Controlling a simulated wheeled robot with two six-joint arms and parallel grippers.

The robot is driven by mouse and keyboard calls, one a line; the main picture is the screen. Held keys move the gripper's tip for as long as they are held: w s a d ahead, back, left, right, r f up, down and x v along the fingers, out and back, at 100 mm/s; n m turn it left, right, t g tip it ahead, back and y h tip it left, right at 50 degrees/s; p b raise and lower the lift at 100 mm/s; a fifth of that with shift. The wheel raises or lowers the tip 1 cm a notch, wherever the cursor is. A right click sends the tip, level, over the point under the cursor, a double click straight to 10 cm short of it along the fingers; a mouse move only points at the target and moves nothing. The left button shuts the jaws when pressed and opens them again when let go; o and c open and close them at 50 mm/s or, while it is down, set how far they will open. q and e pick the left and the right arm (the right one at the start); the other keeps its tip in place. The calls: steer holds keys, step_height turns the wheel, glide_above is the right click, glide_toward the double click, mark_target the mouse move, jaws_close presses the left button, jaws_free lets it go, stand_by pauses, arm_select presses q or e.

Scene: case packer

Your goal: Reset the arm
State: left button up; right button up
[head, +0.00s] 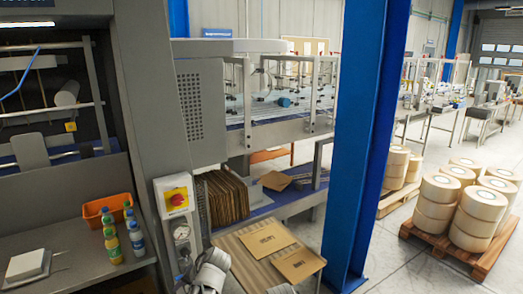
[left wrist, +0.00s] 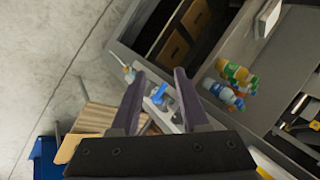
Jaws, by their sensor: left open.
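My left gripper (left wrist: 159,72) shows in the left wrist view with its two dark fingers apart. Nothing is held between them. A small blue part on a pale bracket shows in the gap beyond the fingers, and I cannot tell what it is. In the head view, grey and white rounded links of my own arm show at the bottom, below the switch box. No gripper fingers can be made out there. My right gripper is in neither view.
A yellow switch box (head: 174,199) with a red knob is on the grey machine. Bottles (head: 111,241) stand by an orange bin (head: 106,210) on the left shelf. Flat cartons (head: 299,264) lie on a board. A blue column (head: 362,140) stands right of these, before palletised rolls (head: 482,210).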

arm_select(q)
steer(key=s+d+f+m+g+h+b, duration=0.1)
steer(key=s+d+f+h, duration=0.1)
steer(key=s+d, duration=0.6)
steer(key=s+d+f+m+g+h+b, duration=0.1)
steer(key=s+d+f+g+h, duration=0.1)
steer(key=s+d, duration=0.6)
step_height(320, 180, down, 2)
steer(key=shift+s+d+f+h, duration=0.15)
steer(key=shift+s+d+h, duration=0.2)
steer(key=shift+d+h, duration=0.65)
steer(key=shift+d, duration=0.2)
